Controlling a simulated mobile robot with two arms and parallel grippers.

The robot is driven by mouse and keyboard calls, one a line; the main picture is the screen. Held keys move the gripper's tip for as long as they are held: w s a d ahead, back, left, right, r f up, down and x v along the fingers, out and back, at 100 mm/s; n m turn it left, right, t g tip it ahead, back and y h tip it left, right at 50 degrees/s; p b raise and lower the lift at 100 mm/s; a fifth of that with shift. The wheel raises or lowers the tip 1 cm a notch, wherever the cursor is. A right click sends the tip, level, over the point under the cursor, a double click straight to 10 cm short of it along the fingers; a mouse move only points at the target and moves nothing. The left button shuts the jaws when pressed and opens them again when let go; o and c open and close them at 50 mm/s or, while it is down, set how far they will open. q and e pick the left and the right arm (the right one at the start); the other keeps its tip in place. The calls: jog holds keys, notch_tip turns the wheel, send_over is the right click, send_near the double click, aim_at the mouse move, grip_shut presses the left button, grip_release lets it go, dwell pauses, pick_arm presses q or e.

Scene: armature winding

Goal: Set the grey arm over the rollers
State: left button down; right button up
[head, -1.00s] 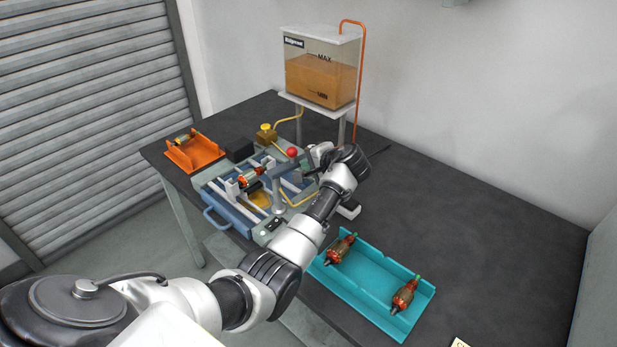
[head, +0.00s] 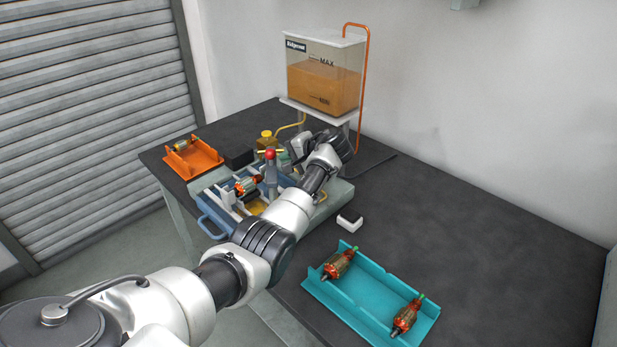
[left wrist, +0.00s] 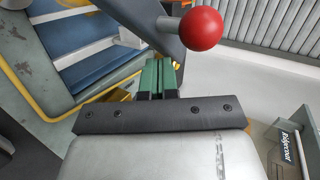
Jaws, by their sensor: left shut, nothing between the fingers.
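The grey arm (head: 271,175) with its red ball knob (head: 270,154) is on the blue and grey winding machine, right of the rollers. An armature (head: 247,185) lies across the machine's middle, and the rollers themselves are hard to make out. In the left wrist view the grey arm (left wrist: 130,18) and red knob (left wrist: 201,29) are just beyond my fingertips. My left gripper (head: 285,158) is beside the knob; its green fingers (left wrist: 158,72) are together and empty. Whether they touch the arm I cannot tell. My left forearm hides the machine's right side. My right gripper is not in view.
An orange tray (head: 207,163) holding a part stands at the back left. A teal tray (head: 372,290) with two armatures is at the front. A tank of orange liquid (head: 322,85) stands behind the machine. The table's right side (head: 480,230) is clear.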

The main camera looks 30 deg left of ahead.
aim_at(266, 156)
pick_arm(q)
jog(key=a, duration=0.1)
jog(key=s+a, duration=0.1)
jog(key=a, duration=0.1)
jog(key=shift+s+a, duration=0.2)
jog(key=shift+s+a+n+g, duration=0.35)
jog(key=shift+a+n+g, duration=0.15)
jog(key=shift+n+g, duration=0.3)
jog(key=shift+s+a+f, duration=0.1)
jog(key=shift+s+a, duration=0.2)
jog(key=shift+s+a+n+g+b, duration=0.35)
jog(key=shift+n+g+b, duration=0.15)
jog(key=shift+n+g, duration=0.2)
